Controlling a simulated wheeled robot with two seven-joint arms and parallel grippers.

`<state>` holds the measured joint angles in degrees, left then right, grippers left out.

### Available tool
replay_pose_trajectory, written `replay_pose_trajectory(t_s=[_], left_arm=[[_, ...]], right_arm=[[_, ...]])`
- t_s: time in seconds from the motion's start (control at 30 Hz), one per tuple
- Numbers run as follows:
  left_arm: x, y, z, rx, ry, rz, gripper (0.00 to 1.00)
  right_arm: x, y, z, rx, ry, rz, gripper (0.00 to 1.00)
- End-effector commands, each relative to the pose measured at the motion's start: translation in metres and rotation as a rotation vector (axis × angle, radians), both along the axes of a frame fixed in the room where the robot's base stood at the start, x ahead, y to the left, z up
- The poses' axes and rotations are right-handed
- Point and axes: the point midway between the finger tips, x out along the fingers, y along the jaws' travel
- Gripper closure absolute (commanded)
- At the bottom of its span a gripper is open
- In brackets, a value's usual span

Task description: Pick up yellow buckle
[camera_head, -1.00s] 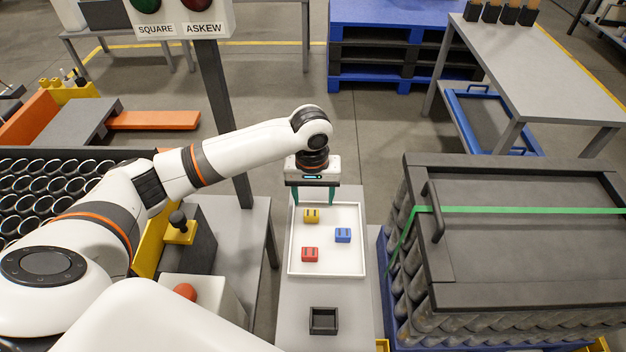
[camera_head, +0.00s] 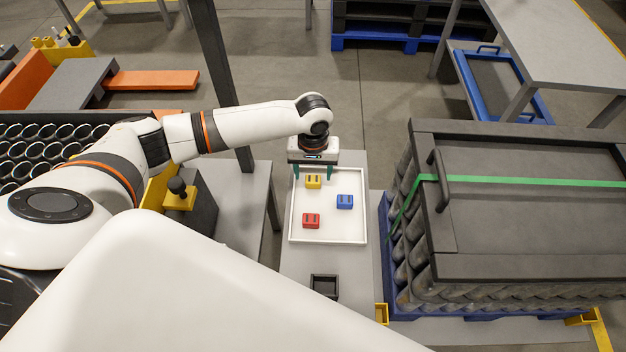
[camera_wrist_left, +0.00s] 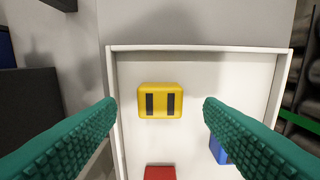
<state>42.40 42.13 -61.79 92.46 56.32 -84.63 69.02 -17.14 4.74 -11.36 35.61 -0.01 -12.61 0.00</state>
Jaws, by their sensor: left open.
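The yellow buckle (camera_head: 313,181) is a small block with two dark slots, lying in the white tray (camera_head: 291,222) near its far edge. My left gripper (camera_head: 313,172) is open above the far part of the tray, with its green fingers pointing down. In the left wrist view the yellow buckle (camera_wrist_left: 160,100) lies below and between the two spread fingertips (camera_wrist_left: 158,106), and neither finger touches it. My right gripper is not in view.
A blue buckle (camera_head: 345,202) and a red buckle (camera_head: 311,221) lie in the same tray. A dark square holder (camera_head: 324,285) stands in front of the tray. A strapped stack of cans under a dark cover (camera_head: 530,225) stands to the right.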

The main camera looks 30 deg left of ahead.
Motion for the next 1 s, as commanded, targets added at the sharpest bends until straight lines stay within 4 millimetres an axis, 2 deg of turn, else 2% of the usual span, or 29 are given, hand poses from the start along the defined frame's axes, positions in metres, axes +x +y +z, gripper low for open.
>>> replay_pose_trajectory(t_s=[0.03, 0.17, 0.43, 0.7, 1.0], left_arm=[[0.0, 0.0, -0.008, 0.001, 0.002, 0.001, 0.38], [0.0, 0.0, -0.021, 0.001, 0.0, 0.0, 0.38], [0.0, 0.0, -0.023, 0.001, -0.002, -0.001, 0.4], [0.0, 0.0, -0.023, 0.001, -0.002, 0.0, 0.84], [0.0, 0.0, -0.019, 0.0, -0.002, 0.0, 0.86]], right_arm=[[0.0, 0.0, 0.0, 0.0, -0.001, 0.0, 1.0], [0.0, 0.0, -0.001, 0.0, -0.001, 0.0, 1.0], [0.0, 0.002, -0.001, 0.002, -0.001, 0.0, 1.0], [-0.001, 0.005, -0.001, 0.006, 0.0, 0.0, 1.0], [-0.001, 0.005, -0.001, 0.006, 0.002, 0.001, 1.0]])
